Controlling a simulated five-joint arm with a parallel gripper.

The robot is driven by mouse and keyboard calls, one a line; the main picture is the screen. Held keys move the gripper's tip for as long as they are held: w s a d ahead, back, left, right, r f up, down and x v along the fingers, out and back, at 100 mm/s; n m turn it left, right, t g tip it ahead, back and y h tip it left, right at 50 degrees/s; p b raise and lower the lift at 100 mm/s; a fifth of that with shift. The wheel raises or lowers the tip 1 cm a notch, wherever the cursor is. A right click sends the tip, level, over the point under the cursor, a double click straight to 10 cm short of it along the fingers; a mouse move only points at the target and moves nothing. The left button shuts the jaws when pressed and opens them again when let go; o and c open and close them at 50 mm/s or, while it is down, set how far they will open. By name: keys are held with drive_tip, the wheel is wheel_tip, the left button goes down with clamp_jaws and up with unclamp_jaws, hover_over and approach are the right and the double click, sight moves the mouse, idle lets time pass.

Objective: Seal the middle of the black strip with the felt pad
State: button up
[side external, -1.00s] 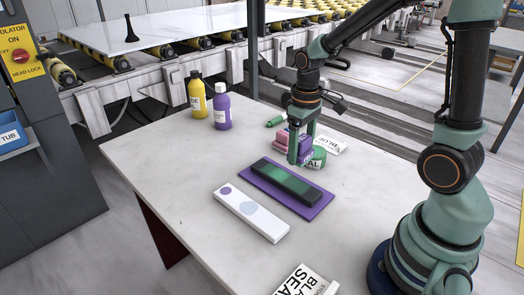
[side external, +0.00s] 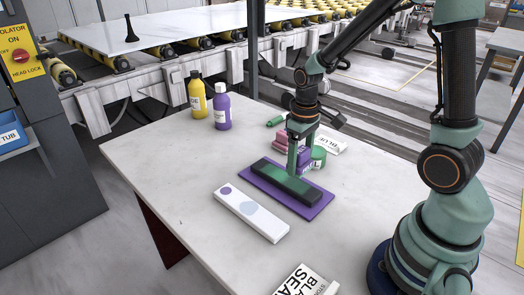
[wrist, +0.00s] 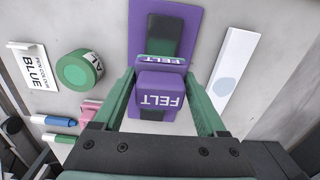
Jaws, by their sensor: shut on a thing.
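The black strip (side external: 264,168) lies on a purple mat (side external: 318,209); both also show in the wrist view, strip (wrist: 165,38) and mat (wrist: 192,18). A green area covers much of the strip's top between darker ends. My gripper (side external: 298,174) is shut on the purple felt pad (wrist: 162,92), labelled FELT, its fingers on either side. The pad (side external: 304,157) is low over the strip's middle, in line with it. The pad hides part of the strip, and I cannot tell whether they touch.
A white bar (side external: 262,221) with purple and pale blue dots lies beside the mat. A green tin (wrist: 80,70), a pink block (side external: 280,139), markers (wrist: 60,121) and a card (wrist: 34,66) sit behind. Yellow (side external: 197,94) and purple (side external: 222,108) bottles stand farther back. The front-left table is clear.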

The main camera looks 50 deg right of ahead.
sight(299, 169)
wheel_tip(299, 169, down, 5)
drive_tip(key=shift+w+f, duration=0.2)
drive_tip(key=shift+w, duration=0.45)
drive_tip(key=shift+c, duration=0.6)
drive_tip(key=shift+w+f, duration=0.15)
drive_tip(key=shift+w, duration=3.65)
drive_tip(key=shift+s, duration=4.15)
drive_tip(key=shift+s+r, duration=0.25)
drive_tip(key=shift+r, duration=3.85)
